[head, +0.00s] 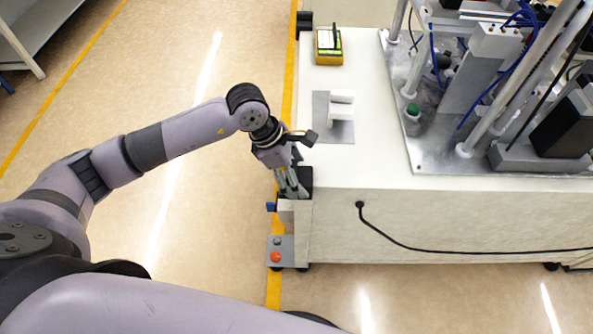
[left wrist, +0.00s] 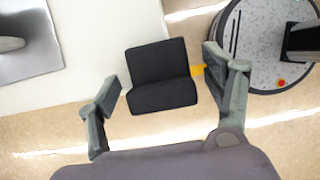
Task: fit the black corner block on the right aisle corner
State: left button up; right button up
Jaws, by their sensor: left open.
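A black corner block (head: 307,177) sits at the near left corner of the white table (head: 345,172). In the left wrist view the black block (left wrist: 160,65) shows two flat faces meeting at a bend, and it overlaps the table's corner. I cannot tell whether it is seated flush. My left gripper (head: 290,187) is over that corner, fingers pointing down. It is open, with one finger on each side of the block in the wrist view and visible gaps to both sides. My right gripper is not in view.
Another black piece (head: 304,21) is at the table's far left corner. A grey plate with a white bracket (head: 340,112) and a yellow device (head: 328,55) stand on the table. A feeder machine (head: 490,100) fills the right. A red-button box (head: 277,255) is below the near corner.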

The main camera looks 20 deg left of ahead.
pick_arm(q)
jog(key=v, duration=1.2)
jog(key=shift+d, duration=0.1)
